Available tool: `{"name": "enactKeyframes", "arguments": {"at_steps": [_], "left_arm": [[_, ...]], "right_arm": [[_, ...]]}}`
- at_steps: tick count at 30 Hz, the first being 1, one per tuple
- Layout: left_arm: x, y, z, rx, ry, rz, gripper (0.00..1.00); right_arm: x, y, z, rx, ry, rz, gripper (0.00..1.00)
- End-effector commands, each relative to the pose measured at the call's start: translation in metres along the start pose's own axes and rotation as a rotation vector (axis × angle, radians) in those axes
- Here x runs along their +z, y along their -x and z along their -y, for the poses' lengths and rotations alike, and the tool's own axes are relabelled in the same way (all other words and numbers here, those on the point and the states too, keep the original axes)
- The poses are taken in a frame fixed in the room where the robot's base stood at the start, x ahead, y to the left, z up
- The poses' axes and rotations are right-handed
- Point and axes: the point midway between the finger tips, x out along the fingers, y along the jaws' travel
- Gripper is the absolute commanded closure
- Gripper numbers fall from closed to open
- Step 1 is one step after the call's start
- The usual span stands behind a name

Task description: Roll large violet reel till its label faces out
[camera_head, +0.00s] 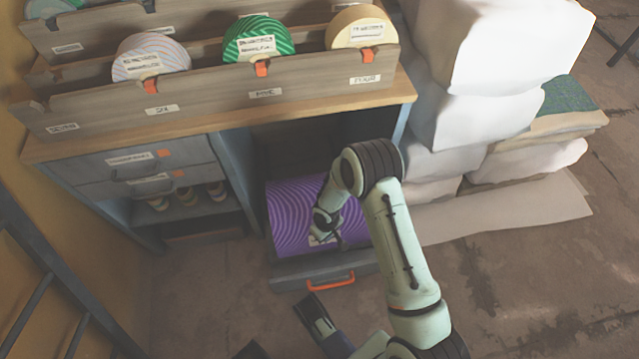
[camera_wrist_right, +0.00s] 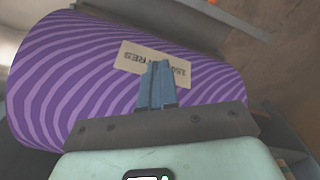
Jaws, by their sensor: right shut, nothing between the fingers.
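The large violet reel (camera_head: 290,215), with wavy lighter stripes, lies on its side in the open lower bay of the cabinet. It fills most of the right wrist view (camera_wrist_right: 60,75). Its tan label (camera_wrist_right: 130,58) shows there with upside-down print, partly covered by my fingers. In the head view a bit of the label shows low on the reel's front, beside my gripper. My right gripper (camera_wrist_right: 158,72) is shut and empty, its fingertips over the label; whether they touch the reel I cannot tell.
A grey drawer front with an orange handle (camera_head: 331,281) stands before the reel. Smaller reels, such as a green one (camera_head: 250,30), sit in racks on the cabinet top. White sacks (camera_head: 470,90) are stacked to the right. Floor is clear at front left.

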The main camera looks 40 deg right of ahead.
Motion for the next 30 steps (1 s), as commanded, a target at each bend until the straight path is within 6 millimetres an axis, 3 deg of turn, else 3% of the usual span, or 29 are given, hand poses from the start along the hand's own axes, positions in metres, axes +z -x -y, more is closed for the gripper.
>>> {"name": "enactKeyframes", "arguments": {"at_steps": [17,30], "left_arm": [[0.0,0.04,-0.008,0.006,-0.002,-0.011,0.57],[0.0,0.041,-0.008,0.006,-0.002,-0.011,0.57]], "right_arm": [[0.012,0.046,0.007,0.001,0.001,-0.001,1.0],[0.013,0.047,0.007,0.001,0.0,0.0,1.0]]}}
